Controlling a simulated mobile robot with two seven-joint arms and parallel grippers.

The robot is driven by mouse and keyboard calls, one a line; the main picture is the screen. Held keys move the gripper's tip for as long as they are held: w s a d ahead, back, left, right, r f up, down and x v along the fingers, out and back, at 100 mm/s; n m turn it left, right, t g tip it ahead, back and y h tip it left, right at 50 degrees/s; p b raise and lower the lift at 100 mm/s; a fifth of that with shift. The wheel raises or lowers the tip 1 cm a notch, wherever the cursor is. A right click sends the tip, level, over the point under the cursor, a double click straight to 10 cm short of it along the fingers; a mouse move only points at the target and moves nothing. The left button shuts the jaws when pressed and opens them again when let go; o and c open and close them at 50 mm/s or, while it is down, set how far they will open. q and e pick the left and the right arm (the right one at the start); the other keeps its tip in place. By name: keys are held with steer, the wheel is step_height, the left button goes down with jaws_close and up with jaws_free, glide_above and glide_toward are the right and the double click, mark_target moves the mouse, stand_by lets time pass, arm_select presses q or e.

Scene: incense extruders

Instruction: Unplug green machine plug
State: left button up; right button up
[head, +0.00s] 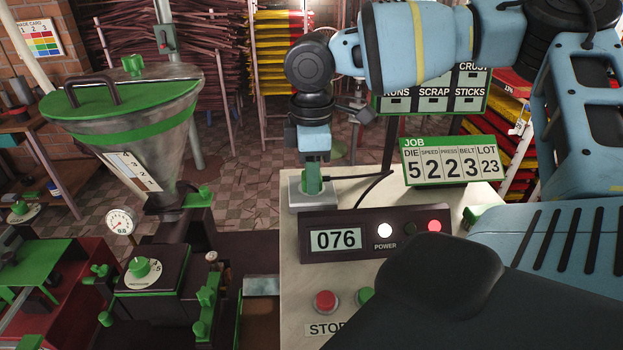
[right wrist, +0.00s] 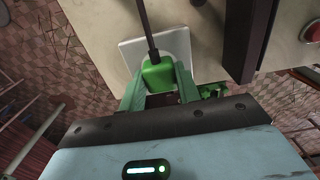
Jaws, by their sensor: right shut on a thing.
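The green plug (right wrist: 157,72) has a dark cord running from its top in the right wrist view. It sits over the pale square socket plate (right wrist: 130,50). My right gripper (right wrist: 158,88) has its two teal fingers on either side of the plug and is shut on it. In the head view my right gripper (head: 312,178) points down into the white socket box (head: 325,195) on the control stand, and mostly hides the plug. I cannot tell how deep the plug sits. The green-trimmed machine (head: 148,280) is at left. My left gripper is not in view.
The dark control panel (head: 375,233) in front of the socket reads 076, with white and red lights lit. A red stop button (head: 326,301) is below it. The cord (head: 373,188) curves behind the panel. The JOB sign (head: 453,161) stands at right.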

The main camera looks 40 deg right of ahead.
steer(key=shift+r, duration=0.15)
jaws_close()
